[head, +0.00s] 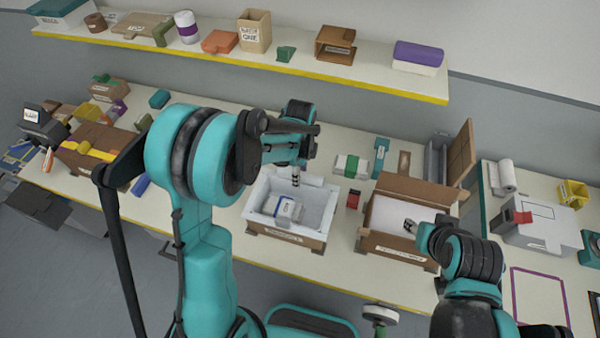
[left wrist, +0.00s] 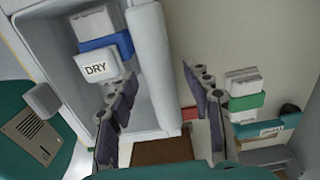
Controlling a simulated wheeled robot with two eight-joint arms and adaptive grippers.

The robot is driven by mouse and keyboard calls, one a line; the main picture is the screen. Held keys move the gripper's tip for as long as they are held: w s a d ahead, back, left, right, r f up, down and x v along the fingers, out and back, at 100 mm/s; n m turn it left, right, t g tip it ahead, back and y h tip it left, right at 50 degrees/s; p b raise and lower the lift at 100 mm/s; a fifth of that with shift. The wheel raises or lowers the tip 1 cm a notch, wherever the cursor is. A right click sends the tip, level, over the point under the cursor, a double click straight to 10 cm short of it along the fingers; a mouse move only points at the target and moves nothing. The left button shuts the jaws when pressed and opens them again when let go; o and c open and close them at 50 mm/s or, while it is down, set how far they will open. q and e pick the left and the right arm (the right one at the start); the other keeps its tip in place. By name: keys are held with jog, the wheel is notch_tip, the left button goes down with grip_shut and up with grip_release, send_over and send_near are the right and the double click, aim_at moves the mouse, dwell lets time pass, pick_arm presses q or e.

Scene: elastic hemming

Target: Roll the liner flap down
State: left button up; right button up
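The white liner (head: 262,190) lines an open brown box (head: 285,240) in the middle of the bench. Its pale rim, a raised flap (left wrist: 152,60), stands between my left fingers in the left wrist view. A packet (head: 288,211) lies inside the liner; its label reads DRY in the left wrist view (left wrist: 97,67). My left gripper (left wrist: 157,82) is open, with one finger on the inner side of the rim and one outside; no contact is clear. My right gripper (head: 410,225) is over the right box; its fingers are too small to judge.
A red block (head: 353,199) stands between the boxes. A green-banded pack (head: 351,166) lies behind. A yellow-edged shelf (head: 240,58) runs above the bench.

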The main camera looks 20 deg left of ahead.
pick_arm(q)
notch_tip(320, 180, up, 12)
dwell(0.6)
dwell(0.4)
